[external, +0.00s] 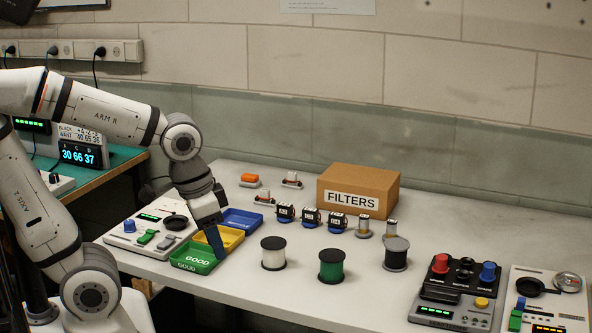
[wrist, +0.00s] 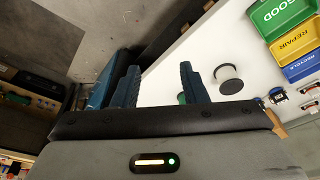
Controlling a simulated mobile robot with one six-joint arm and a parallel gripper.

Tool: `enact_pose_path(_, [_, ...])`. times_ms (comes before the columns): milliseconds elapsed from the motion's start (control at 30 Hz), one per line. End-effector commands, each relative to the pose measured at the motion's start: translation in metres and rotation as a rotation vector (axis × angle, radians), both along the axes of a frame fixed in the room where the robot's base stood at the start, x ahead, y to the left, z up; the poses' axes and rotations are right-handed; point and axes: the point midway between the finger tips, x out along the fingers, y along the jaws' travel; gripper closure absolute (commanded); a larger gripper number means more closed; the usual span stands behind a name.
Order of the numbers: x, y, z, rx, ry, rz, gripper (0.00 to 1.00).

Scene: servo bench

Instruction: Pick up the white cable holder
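The white cable holder is a spool (external: 273,253) with white winding between black end discs. It stands upright on the white bench, right of the green tray. In the wrist view a round spool (wrist: 229,78), which appears to be the same one, lies just right of the right finger. My gripper (external: 217,243) points down over the trays, left of the white spool and apart from it. In the wrist view my gripper (wrist: 158,82) has its blue fingers wide apart with nothing between them.
Green (external: 194,258), yellow (external: 231,238) and blue (external: 243,219) trays sit under and behind my gripper. Several small motors and a FILTERS box (external: 358,190) are farther back. Bench space in front of the spools is clear.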

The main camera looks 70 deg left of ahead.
Motion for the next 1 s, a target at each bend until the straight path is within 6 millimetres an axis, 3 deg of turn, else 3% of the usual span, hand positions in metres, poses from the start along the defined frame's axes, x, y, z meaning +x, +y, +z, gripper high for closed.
enact_pose_path(267, [0.002,0.002,0.0,0.008,0.005,-0.004,0.6])
enact_pose_path(367, [0.013,0.014,0.001,0.048,0.033,-0.025,0.6])
enact_pose_path(467, [0.033,0.038,0.001,0.124,0.09,-0.07,0.6])
enact_pose_path(767, [0.103,0.153,-0.008,0.386,0.367,-0.262,0.6])
enact_pose_path(1000, [0.144,0.261,-0.032,0.53,0.639,-0.415,0.6])
